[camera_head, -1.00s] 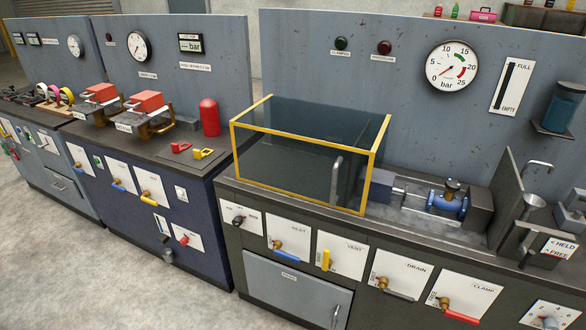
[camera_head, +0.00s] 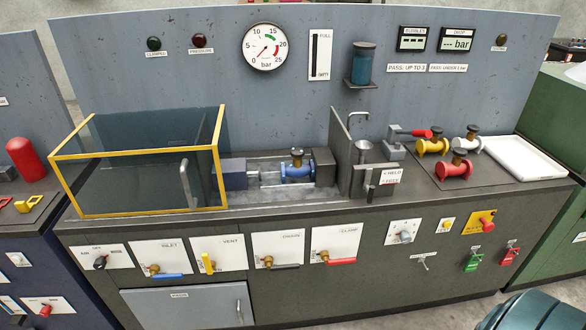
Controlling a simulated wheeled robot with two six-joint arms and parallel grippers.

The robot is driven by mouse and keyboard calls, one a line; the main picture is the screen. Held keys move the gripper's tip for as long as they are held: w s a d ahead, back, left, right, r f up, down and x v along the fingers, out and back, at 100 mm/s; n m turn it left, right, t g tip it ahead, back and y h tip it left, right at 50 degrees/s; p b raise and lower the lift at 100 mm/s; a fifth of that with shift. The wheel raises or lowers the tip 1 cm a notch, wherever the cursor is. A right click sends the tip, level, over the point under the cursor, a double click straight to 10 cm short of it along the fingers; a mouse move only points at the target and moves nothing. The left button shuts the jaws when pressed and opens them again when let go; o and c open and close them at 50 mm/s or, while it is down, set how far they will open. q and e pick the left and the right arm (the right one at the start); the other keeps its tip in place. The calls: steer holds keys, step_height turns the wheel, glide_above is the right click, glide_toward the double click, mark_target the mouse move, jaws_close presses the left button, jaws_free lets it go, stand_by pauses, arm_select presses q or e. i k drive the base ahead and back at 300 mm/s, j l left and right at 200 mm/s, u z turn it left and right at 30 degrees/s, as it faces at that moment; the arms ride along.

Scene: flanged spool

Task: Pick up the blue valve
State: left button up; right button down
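The blue valve (camera_head: 297,168) sits in the test bay in the middle of the bench, between a dark grey block on its right and a clamp rod with a grey block on its left. It lies with its flanges to the sides and a dark handwheel on top. It looks lined up between the blocks; whether both flanges touch them is too small to tell. A clear box with a yellow frame (camera_head: 140,165) stands to the left, beside the valve and not over it. Neither of my grippers shows.
Red (camera_head: 454,168), yellow (camera_head: 432,144) and grey (camera_head: 467,141) valves stand on the right of the bench beside a white tray (camera_head: 525,157). An upright plate (camera_head: 340,150) and a small sink stand right of the bay. Handles line the bench front, including the red clamp lever (camera_head: 341,261).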

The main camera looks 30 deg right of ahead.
mark_target(298, 168)
steer(key=z, duration=0.35)
steer(key=i+l+z, duration=0.15)
steer(key=l+z, duration=0.15)
steer(key=i+l+z, duration=0.15)
steer(key=l+z, duration=0.15)
steer(key=l, duration=0.15)
steer(key=i+l+z, duration=0.2)
steer(key=l+z, duration=0.15)
